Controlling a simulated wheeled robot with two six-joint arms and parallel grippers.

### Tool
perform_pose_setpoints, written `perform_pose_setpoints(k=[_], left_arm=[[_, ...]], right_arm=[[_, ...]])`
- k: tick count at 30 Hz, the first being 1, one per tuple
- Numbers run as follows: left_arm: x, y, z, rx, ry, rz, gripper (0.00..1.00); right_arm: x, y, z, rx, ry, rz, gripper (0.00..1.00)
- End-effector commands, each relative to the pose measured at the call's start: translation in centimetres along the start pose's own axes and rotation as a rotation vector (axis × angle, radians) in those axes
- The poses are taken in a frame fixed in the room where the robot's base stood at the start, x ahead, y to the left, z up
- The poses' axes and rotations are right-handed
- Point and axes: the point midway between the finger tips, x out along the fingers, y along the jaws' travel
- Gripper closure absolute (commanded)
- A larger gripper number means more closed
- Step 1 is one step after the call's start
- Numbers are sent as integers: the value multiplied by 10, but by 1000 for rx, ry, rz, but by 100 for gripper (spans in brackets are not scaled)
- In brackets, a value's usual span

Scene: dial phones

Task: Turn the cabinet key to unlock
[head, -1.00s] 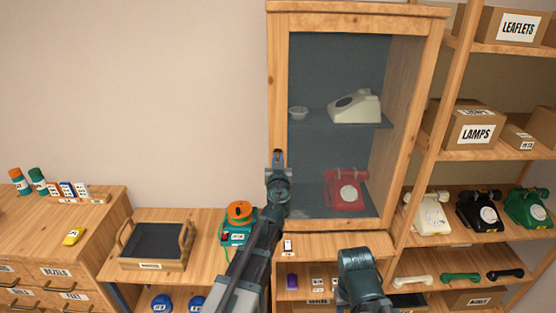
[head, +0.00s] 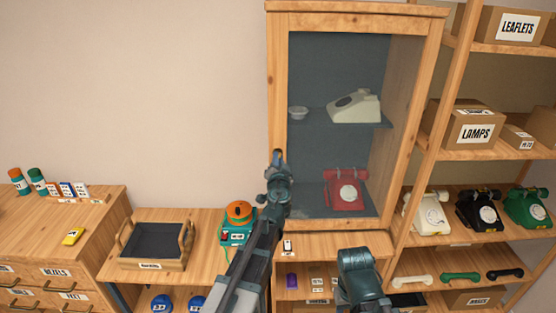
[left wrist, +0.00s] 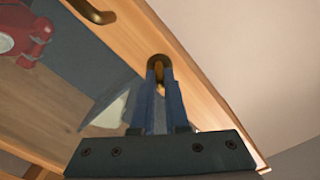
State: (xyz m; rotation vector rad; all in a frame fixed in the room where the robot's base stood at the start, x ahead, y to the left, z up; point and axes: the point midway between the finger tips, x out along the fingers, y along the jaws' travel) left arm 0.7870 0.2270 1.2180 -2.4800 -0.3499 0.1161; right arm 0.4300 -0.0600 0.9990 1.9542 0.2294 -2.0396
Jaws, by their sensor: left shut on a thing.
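The glass-fronted wooden cabinet (head: 276,75) stands in the middle of the head view with its door closed. My left gripper (head: 278,156) is at the left door stile, shut on the cabinet key. In the left wrist view my left gripper's fingers (left wrist: 161,76) reach the brass keyhole area (left wrist: 158,59) on the wooden door frame. The key is mostly hidden between the fingers. A brass door handle (left wrist: 92,11) sits farther along the same frame.
An orange-and-teal device (head: 238,222) stands close to my left arm. Shelves with phones and boxes are at right. A wooden tray (head: 150,264) is at left.

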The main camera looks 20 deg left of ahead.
Motion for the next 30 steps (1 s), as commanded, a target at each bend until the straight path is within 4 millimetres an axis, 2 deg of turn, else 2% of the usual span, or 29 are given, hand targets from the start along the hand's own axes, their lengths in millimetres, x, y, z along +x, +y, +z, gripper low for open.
perform_pose_setpoints(k=[18, 30], left_arm=[[0, 3, 0, 577, 2, 1, 100], [0, 4, 1, 844, 2, 1, 100]], right_arm=[[2, 0, 0, 0, 0, 0, 50], [3, 0, 0, 0, 0, 0, 50]])
